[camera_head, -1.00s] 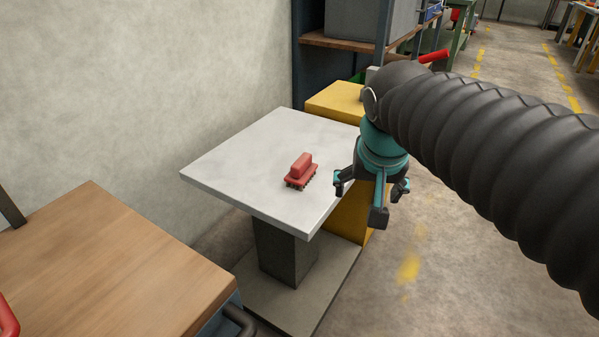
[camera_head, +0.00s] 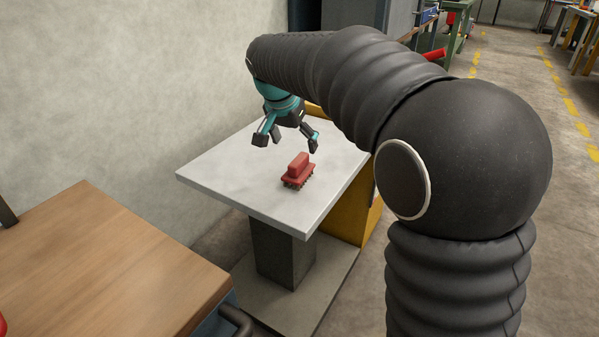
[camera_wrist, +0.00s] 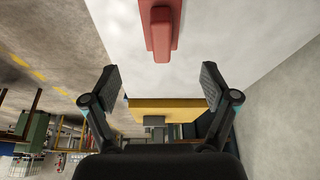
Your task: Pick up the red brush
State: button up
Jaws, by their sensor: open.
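The red brush (camera_head: 298,170) lies on the grey-white tabletop of a pedestal table (camera_head: 232,178), bristles down and handle block up. My gripper (camera_head: 288,142) is open and empty, above the far part of the tabletop, beyond the brush and apart from it. In the wrist view the brush (camera_wrist: 160,28) shows at the top middle, ahead of the two spread fingers of my gripper (camera_wrist: 160,88). Its upper end is cut off by the frame edge there.
A yellow cabinet (camera_head: 352,212) stands behind and right of the table. A wooden workbench (camera_head: 110,270) is at the lower left. A bare wall (camera_head: 120,90) runs along the left. Open floor lies to the right.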

aim_at(300, 167)
jog(key=x, duration=1)
jog(key=shift+a+f, duration=0.15)
jog(key=shift+f, duration=0.05)
jog(key=c, duration=1.3)
